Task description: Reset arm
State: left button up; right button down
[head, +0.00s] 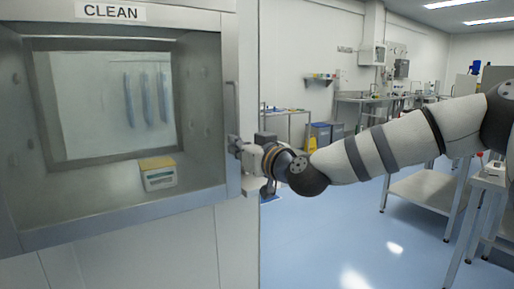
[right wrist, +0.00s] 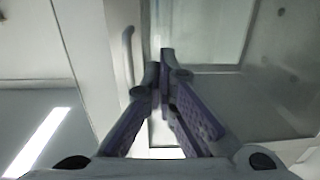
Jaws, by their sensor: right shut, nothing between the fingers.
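My right arm (head: 375,150) comes in from the right in the head view. My right gripper (head: 235,144) is at the right edge of the pass-through hatch frame (head: 228,60), just below a thin handle (head: 235,103). In the right wrist view my right gripper (right wrist: 162,68) is shut, with its fingertips together and nothing between them. A curved handle (right wrist: 128,55) shows to the left of the fingertips. I cannot tell whether the fingers touch the frame. My left gripper is not in view.
The hatch, under a "CLEAN" sign (head: 111,12), holds a white box with a yellowish top (head: 158,174). Blue floor (head: 330,245) is open below my arm. A metal table (head: 425,190) stands at the right; benches line the back wall.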

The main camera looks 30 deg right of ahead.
jog(key=s, duration=0.5)
jog(key=s+a+f+g, duration=0.25)
jog(key=s+f, duration=0.25)
jog(key=f, duration=0.6)
jog(key=s+a+f+g, duration=0.2)
jog(key=s+f+g, duration=0.3)
jog(key=f, duration=0.7)
jog(key=s+a+f+g, duration=0.3)
jog(key=s+f, duration=0.3)
jog(key=f, duration=0.5)
jog(key=s+d+f+g, duration=0.1)
jog(key=s+f+g, duration=0.2)
jog(key=s, duration=0.8)
jog(key=s+d+f+m+g+h, duration=0.1)
jog(key=s+f+g, duration=0.2)
jog(key=s, duration=0.8)
jog(key=s+d+f+g+h, duration=0.1)
jog(key=s+d+f+g, duration=0.1)
jog(key=s+f, duration=0.4)
jog(key=s+g+p, duration=0.1)
jog(key=s, duration=0.4)
jog(key=shift+s+m+g, duration=0.15)
jog(key=shift+m+g, duration=0.2)
jog(key=shift+m, duration=0.05)
